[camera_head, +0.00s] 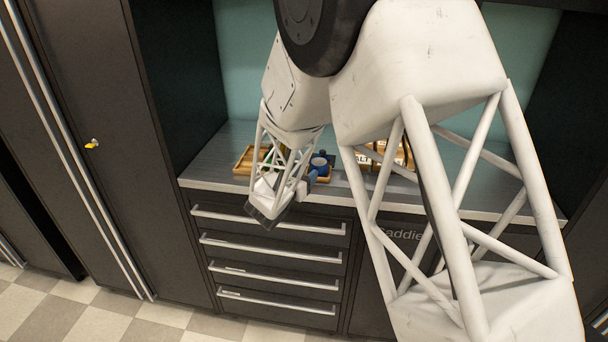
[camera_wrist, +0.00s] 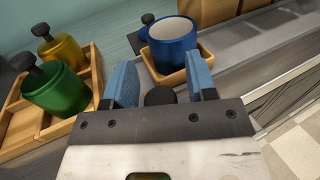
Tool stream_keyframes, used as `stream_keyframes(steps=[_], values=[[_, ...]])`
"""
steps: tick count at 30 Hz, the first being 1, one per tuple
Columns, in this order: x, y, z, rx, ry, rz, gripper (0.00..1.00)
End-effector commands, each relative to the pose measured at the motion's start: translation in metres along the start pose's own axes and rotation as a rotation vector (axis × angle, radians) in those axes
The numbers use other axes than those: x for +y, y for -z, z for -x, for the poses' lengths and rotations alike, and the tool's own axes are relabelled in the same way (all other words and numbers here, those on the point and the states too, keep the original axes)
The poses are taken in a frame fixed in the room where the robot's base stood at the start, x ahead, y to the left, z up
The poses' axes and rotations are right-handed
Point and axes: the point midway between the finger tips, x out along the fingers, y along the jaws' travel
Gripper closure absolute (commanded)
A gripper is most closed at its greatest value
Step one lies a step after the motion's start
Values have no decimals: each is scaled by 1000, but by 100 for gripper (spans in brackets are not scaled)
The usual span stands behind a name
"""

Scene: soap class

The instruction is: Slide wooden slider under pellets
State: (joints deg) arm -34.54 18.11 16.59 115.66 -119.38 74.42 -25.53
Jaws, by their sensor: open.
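My gripper (camera_wrist: 161,72) is open, its two blue fingers apart on either side of a dark round knob (camera_wrist: 160,96). Whether they touch it is unclear, and what lies below it is mostly hidden. A blue cup (camera_wrist: 172,45) sits in a small wooden tray (camera_wrist: 178,75) just beyond the fingertips; it also shows in the head view (camera_head: 320,163). I cannot pick out a wooden slider or pellets for certain in either view.
A compartmented wooden tray (camera_wrist: 96,80) at left holds green (camera_wrist: 58,92) and yellow (camera_wrist: 62,54) containers with black knobs. Labelled wooden boxes (camera_head: 365,161) stand right on the grey counter (camera_head: 215,165), partly behind my arm. Drawers (camera_head: 270,250) are below.

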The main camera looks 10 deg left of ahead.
Motion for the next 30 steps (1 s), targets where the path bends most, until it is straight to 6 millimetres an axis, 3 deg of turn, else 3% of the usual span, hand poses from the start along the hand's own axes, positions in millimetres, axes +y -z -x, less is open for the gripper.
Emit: stream_keyframes(steps=[4, 14, 23, 30], values=[[0, 0, 0, 0, 0, 0, 52], [0, 0, 0, 0, 0, 0, 100], [-4, 0, -1, 0, 1, 0, 100], [-25, 0, -9, 1, 1, 1, 100]])
